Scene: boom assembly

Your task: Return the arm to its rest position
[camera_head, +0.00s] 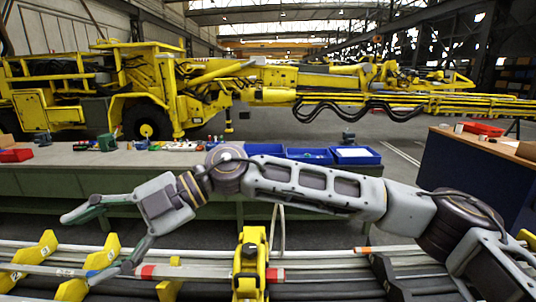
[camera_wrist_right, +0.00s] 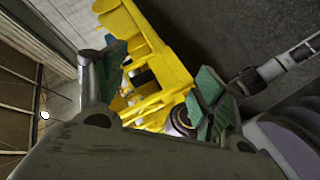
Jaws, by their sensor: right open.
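My right arm (camera_head: 310,185) reaches across the head view from the right edge to the left, roughly level above the rails. My right gripper (camera_head: 82,246) is at its left end, with its two fingers spread wide apart and nothing between them. The lower finger is close to the rails in the picture; I cannot tell whether it touches. In the right wrist view the gripper (camera_wrist_right: 160,82) shows open, with green pads on both fingers and a yellow structure beyond them. My left gripper is not in view.
Long rails (camera_head: 330,263) with yellow brackets (camera_head: 250,262) run below my arm. A grey-topped workbench (camera_head: 75,160) behind holds blue bins (camera_head: 305,155), a red bin (camera_head: 15,155) and small parts. A dark blue cabinet (camera_head: 470,178) stands right. A yellow boom machine (camera_head: 150,95) is further back.

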